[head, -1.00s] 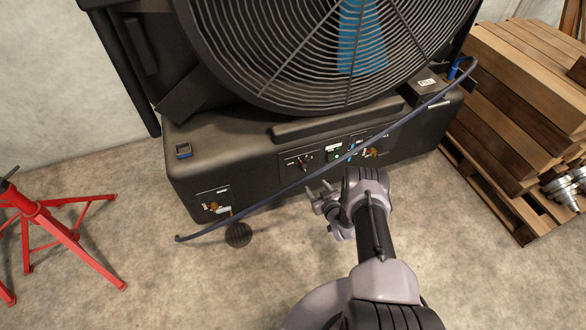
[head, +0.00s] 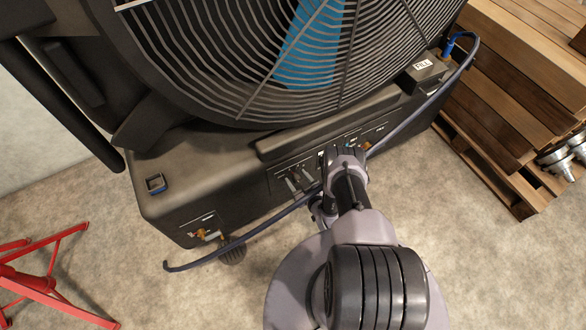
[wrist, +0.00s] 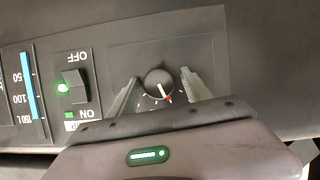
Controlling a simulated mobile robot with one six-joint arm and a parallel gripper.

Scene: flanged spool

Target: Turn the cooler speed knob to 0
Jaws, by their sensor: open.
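The cooler (head: 165,205) is a large black unit with a big round fan grille above a low housing. In the wrist view the speed knob (wrist: 158,82) is a small dark round dial on the panel. Its white pointer aims to the lower right, by a red mark on the scale. The panel lettering shows upside down there; the knob's numbers are too small to read. My gripper (wrist: 160,76) is open, with one finger on each side of the knob and visible gaps to it. In the head view my gripper (head: 298,182) is at the front panel; the knob is not distinguishable there.
A lit green ON/OFF switch (wrist: 72,87) and a blue level gauge (wrist: 28,85) sit left of the knob in the wrist view. A dark hose (head: 410,122) runs across the cooler's front. A red stand (head: 40,285) is left, stacked timber (head: 510,90) right.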

